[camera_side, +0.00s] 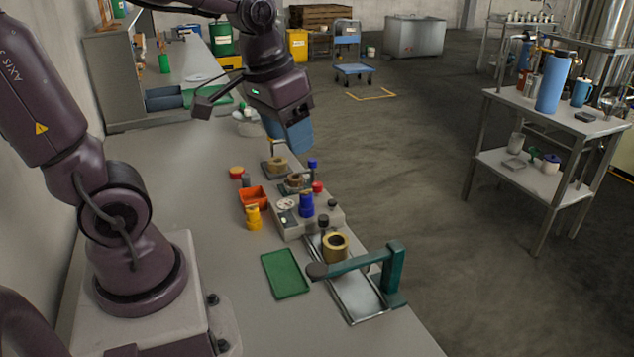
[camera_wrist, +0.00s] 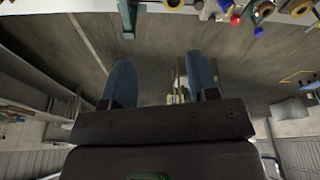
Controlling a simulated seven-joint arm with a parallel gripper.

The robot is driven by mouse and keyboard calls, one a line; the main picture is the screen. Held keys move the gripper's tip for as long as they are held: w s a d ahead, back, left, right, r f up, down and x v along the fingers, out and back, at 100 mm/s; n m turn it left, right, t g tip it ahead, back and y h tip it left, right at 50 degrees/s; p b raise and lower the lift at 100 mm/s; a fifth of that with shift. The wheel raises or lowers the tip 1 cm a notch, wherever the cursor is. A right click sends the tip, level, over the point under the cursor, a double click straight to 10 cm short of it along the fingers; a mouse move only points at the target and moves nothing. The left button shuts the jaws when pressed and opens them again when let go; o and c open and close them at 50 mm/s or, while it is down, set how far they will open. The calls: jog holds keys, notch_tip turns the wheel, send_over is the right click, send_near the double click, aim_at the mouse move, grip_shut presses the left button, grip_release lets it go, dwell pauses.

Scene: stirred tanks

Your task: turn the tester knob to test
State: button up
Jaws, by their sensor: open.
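The tester (camera_side: 318,223) is a light grey box on the bench, with a pale round dial (camera_side: 285,205) on its top and small dark knob-like parts beside it. I cannot tell which part is the tester knob or where it points. A blue cylinder (camera_side: 306,205) stands at the tester. My gripper (camera_side: 290,140) hangs above the far part of the bench, beyond the tester and apart from it. In the wrist view its two blue fingers (camera_wrist: 160,72) are spread with nothing between them.
An orange bin (camera_side: 253,197) and a yellow item (camera_side: 253,217) sit left of the tester. Bench objects crowd the wrist view's top edge.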

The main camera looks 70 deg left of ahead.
jog(key=w+a+f+n+g, duration=0.2)
jog(key=w+a+f+n, duration=0.25)
jog(key=w+a, duration=0.35)
jog(key=n, duration=1.4)
send_near(317, 183)
jog(key=shift+g, duration=0.4)
jog(key=f, duration=0.9)
jog(key=shift+w+f, duration=0.2)
jog(key=shift+w, duration=0.15)
jog(key=c, duration=0.9)
